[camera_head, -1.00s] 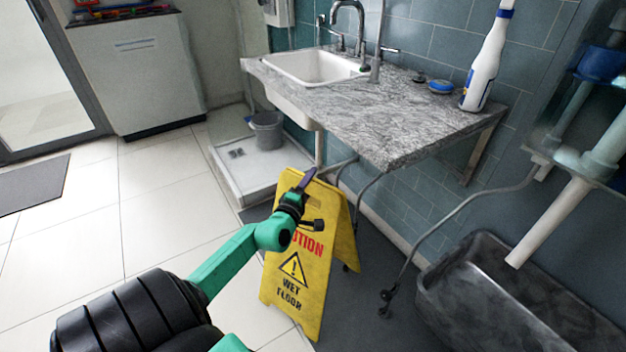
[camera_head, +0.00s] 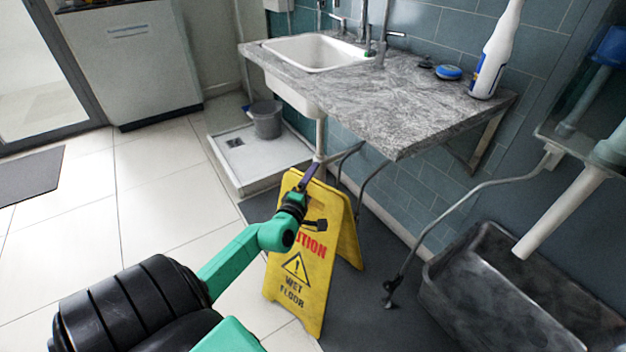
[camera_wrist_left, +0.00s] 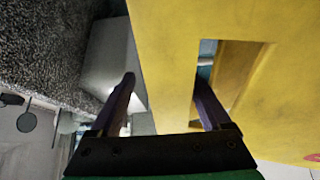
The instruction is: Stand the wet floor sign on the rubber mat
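The yellow wet floor sign (camera_head: 297,268) stands upright as an A-frame below the counter. Its rear panel is over the dark rubber mat (camera_head: 355,320); its front panel's lower edge is at the mat's edge, by white tile. My left gripper (camera_head: 307,176) is at the sign's top. In the left wrist view my left gripper (camera_wrist_left: 165,88) has its fingers apart, with the strip of the yellow sign (camera_wrist_left: 165,60) beside the handle slot between them. The right-hand finger is at the slot; contact is unclear. My right gripper is out of view.
The marble counter (camera_head: 400,125) with a white sink (camera_head: 315,52) overhangs behind the sign. A dark trough (camera_head: 500,285) and a hose lie right.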

